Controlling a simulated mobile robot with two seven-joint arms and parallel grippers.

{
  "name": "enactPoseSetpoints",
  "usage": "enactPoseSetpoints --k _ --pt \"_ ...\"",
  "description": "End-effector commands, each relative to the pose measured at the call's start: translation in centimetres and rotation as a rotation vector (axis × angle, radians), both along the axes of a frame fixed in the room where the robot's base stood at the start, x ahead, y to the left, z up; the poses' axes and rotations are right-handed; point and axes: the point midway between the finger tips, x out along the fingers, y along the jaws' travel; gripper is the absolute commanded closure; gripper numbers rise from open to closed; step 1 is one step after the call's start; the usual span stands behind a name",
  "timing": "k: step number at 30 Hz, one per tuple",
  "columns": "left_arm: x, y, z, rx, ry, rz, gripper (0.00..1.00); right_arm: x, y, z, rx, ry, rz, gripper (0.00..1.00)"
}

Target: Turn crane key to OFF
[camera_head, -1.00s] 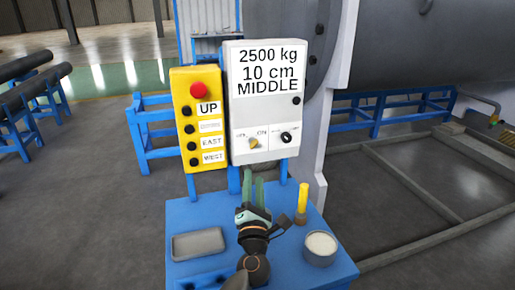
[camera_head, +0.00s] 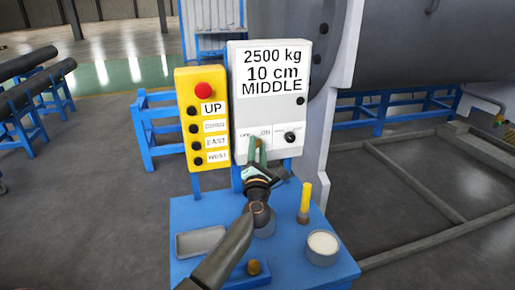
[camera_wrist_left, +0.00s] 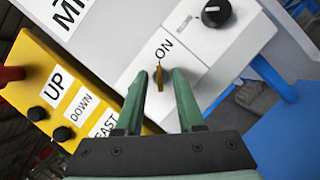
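The crane key (camera_wrist_left: 159,77) is a small brass-coloured key on the white control box (camera_head: 270,120). In the left wrist view it stands between the two green fingertips, with the ON label beside it. My left gripper (camera_wrist_left: 158,80) is open, one finger on each side of the key; I cannot tell whether either finger touches it. In the head view my left gripper (camera_head: 255,155) is in front of the key and hides most of it. The OFF label is hard to read. My right gripper is not in view.
A yellow button panel (camera_head: 202,120) with a red knob is just left of the box. A black knob (camera_head: 290,137) is right of the key. Below, a blue table (camera_head: 190,215) holds a grey tray (camera_head: 201,242), a yellow-topped item (camera_head: 305,200) and a round tin (camera_head: 322,246).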

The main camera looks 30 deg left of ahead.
Motion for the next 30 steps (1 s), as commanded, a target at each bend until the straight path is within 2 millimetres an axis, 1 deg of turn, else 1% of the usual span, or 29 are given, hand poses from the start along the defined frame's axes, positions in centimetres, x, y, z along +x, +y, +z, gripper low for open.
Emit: enactPoseSetpoints --k 3,4,12,14,30 --pt "-0.02 -0.01 -0.01 0.0 0.0 0.0 0.62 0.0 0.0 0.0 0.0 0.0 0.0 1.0" --pt "-0.01 -0.02 0.0 0.0 0.0 0.0 0.65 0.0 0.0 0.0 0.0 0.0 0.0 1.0" --pt "-0.04 -0.03 -0.01 0.0 0.0 0.0 0.95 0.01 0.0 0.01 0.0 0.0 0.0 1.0" --pt "-0.04 -0.03 -0.01 0.0 0.0 0.0 1.0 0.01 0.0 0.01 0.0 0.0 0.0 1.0" --pt "-0.04 -0.04 -0.09 -0.002 -0.003 0.0 1.0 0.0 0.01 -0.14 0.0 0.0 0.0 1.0"
